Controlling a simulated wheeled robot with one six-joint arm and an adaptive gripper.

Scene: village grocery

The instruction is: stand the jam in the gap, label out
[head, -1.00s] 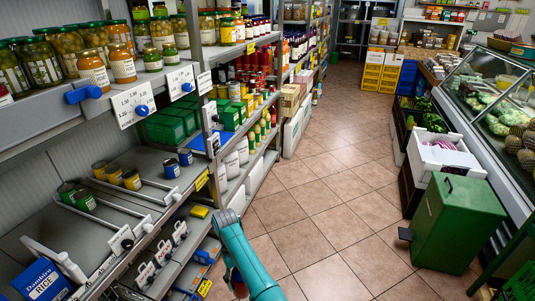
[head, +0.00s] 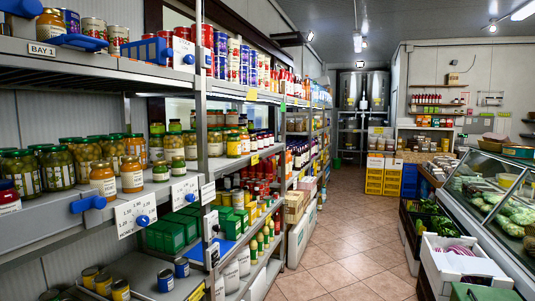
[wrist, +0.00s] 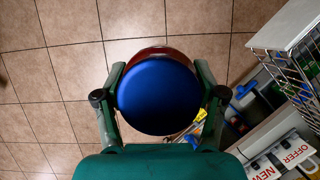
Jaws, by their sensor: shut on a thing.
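My gripper (wrist: 160,78) is shut on the jam (wrist: 157,98), a jar with a round blue lid and a little dark red showing past the rim. The lid faces the wrist camera, and tiled floor shows beyond the jar. Its label is hidden. In the head view my gripper and the jam are out of sight. The jar shelf (head: 60,222) is at the left. Its front row has a bare stretch between a red-and-white item (head: 8,200) at the left edge and two orange jars (head: 117,176); I cannot tell whether this is the gap.
Green-lidded pickle jars (head: 57,171) stand behind the bare stretch. Blue clips (head: 88,203) and price cards (head: 135,214) hang on the shelf edge. The aisle floor (head: 345,255) is clear. In the wrist view, a wire basket (wrist: 300,65) and offer cards (wrist: 285,158) are at right.

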